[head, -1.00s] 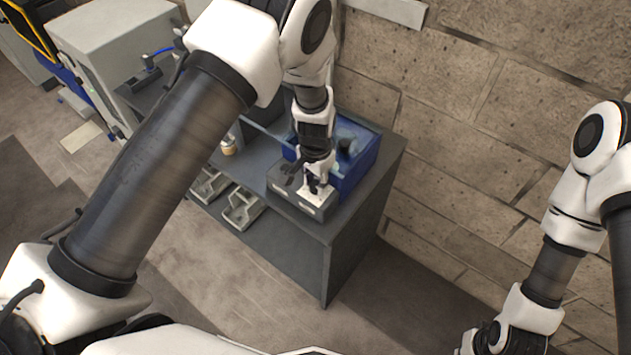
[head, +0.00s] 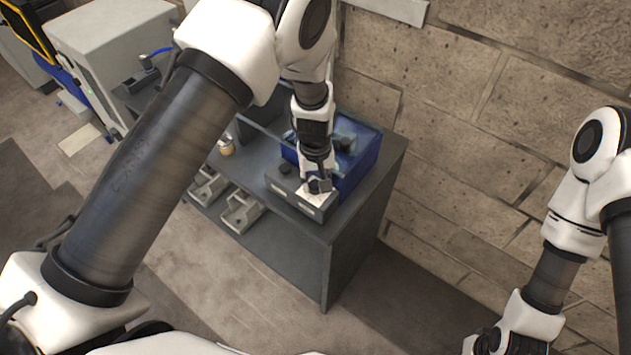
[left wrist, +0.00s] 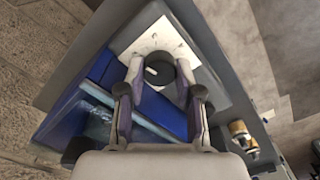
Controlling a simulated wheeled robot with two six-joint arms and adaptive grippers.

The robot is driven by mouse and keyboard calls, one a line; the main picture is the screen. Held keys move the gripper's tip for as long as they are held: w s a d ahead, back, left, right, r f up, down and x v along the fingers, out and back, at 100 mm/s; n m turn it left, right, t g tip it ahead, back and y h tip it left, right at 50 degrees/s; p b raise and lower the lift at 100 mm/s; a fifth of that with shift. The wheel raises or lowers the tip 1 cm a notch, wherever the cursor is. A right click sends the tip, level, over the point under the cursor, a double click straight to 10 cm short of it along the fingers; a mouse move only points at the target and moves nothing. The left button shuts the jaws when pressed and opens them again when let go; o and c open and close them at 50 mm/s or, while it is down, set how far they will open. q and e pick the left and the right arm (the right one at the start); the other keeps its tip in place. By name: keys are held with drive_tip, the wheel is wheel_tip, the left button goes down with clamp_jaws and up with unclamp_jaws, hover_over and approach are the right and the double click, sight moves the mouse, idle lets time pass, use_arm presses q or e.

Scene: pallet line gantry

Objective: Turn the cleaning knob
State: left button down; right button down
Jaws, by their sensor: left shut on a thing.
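The cleaning knob (left wrist: 157,69) is a dark round knob with a pale mark on it. It stands on a white dial plate (left wrist: 148,38) on a grey control box (head: 283,188). My left gripper (left wrist: 160,76) has a finger on each side of the knob and is shut on it. In the head view my left gripper (head: 318,184) reaches down onto the plate and hides most of the knob. My right gripper (head: 490,341) shows only in part at the bottom edge, away from the bench, and its fingertips are not clear.
A blue open-topped tank (head: 362,172) stands right behind the control box. The grey bench (head: 345,240) has grey trays (head: 240,212) on a lower level. A small brass-coloured item (head: 226,148) stands to the left. A brick wall (head: 480,150) is at the right.

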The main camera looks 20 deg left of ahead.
use_arm(q)
drive_tip(key=shift+n, duration=1.6)
drive_tip(key=c, duration=0.8)
unclamp_jaws()
drive_tip(key=shift+c, duration=0.2)
drive_tip(key=shift+o, duration=0.4)
drive_tip(key=shift+a, duration=0.1)
drive_tip(key=shift+w, duration=0.15)
drive_tip(key=shift+r, duration=0.1)
